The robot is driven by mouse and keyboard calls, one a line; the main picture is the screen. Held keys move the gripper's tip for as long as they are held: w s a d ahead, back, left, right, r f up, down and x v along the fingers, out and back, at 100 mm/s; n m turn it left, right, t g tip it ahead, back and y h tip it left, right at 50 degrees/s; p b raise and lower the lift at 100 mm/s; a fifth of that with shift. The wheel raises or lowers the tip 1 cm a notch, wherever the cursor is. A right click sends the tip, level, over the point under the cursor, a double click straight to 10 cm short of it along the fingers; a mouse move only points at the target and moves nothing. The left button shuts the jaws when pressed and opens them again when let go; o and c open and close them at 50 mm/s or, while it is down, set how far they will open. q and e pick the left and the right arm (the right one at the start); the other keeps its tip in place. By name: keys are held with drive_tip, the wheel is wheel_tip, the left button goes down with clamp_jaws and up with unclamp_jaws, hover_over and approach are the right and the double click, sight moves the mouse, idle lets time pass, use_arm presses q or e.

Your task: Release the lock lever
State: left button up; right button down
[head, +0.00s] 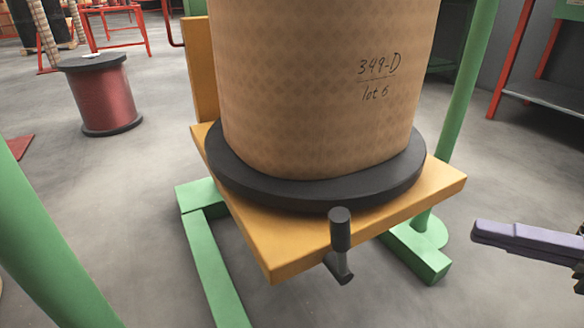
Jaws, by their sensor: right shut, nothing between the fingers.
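The lock lever (340,246) is a dark grey bar with a thick cylindrical grip, standing roughly upright at the front edge of the yellow platform (262,240). Its lower end shows just below the platform edge. My right gripper (477,232) comes in from the right edge with its purple-grey fingers shut and empty. It is apart from the lever, to its right at about the same height in the picture. My left gripper is not in view.
A large tan coil (310,90) marked 349-D lot 6 stands on a black round base (300,192) on the platform. Green frame legs (212,265) stand below and beside it. A red wire spool (103,98) stands at the back left. Grey floor is open around.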

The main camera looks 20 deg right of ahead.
sight(335, 242)
drive_tip(key=s+a+b+x, duration=0.1)
drive_tip(key=b+x, duration=0.5)
drive_tip(key=x, duration=0.6)
drive_tip(key=shift+s+a+f, duration=0.2)
drive_tip(key=shift+s+a, duration=0.1)
drive_tip(key=shift+a, duration=0.35)
